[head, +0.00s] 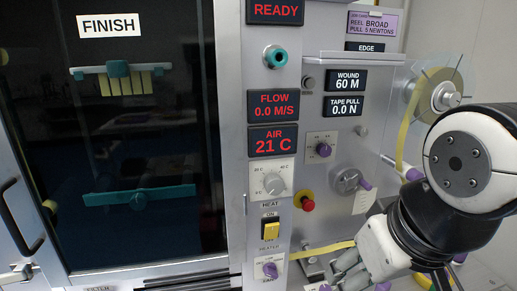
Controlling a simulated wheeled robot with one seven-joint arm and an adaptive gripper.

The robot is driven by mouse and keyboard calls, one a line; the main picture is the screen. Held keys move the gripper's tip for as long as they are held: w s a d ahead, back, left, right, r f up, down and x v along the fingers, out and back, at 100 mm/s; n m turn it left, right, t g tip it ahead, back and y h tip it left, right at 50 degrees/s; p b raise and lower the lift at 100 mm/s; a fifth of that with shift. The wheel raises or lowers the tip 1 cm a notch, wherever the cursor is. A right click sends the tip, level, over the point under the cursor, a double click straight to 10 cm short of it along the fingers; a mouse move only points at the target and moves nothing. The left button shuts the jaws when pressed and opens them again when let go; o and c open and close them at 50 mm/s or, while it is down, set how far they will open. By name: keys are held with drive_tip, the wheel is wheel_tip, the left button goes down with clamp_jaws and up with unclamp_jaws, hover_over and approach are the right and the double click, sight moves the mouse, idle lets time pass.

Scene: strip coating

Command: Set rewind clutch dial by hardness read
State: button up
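Several purple-knobbed dials sit on the grey panel: one (323,149) below the readouts, one (269,269) under the heater switch, and part of one (318,287) at the bottom edge. Their small lettering is hard to read, so I cannot tell which is the rewind clutch dial. No hardness reading is legible. A purple card (372,24) reads "REEL BROAD, PULL 5 NEWTONS". The tape pull readout (343,105) shows 0.0 N. My gripper (345,268) is low at the panel, near the yellow tape; whether its fingers are apart is unclear.
A reel (437,95) with yellow tape is at right, behind my arm. A crank with a purple knob (365,185) and a red stop button (305,200) stick out from the panel. A dark-windowed cabinet door (130,150) fills the left.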

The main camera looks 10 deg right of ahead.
drive_tip(key=w+d+n+t+h+p, duration=0.1)
drive_tip(key=w+d+t, duration=0.15)
drive_tip(key=w, duration=0.45)
drive_tip(key=w+d+n+t+h+p, duration=0.1)
drive_tip(key=w+d+t+p, duration=0.1)
drive_tip(key=w+d, duration=0.35)
drive_tip(key=n+t+y+p, duration=0.3)
drive_tip(key=n+t+p, duration=0.2)
drive_tip(key=n+t, duration=0.3)
approach(326, 152)
drive_tip(key=shift+m+t, duration=0.3)
drive_tip(key=shift+t, duration=0.15)
drive_tip(key=w+b, duration=0.2)
drive_tip(key=w, duration=0.1)
drive_tip(key=w+b, duration=0.5)
drive_tip(key=w, duration=0.1)
drive_tip(key=shift+w+a+f+b, duration=0.25)
drive_tip(key=shift+w+f+b, duration=0.05)
drive_tip(key=shift+f, duration=0.05)
drive_tip(key=c, duration=1.1)
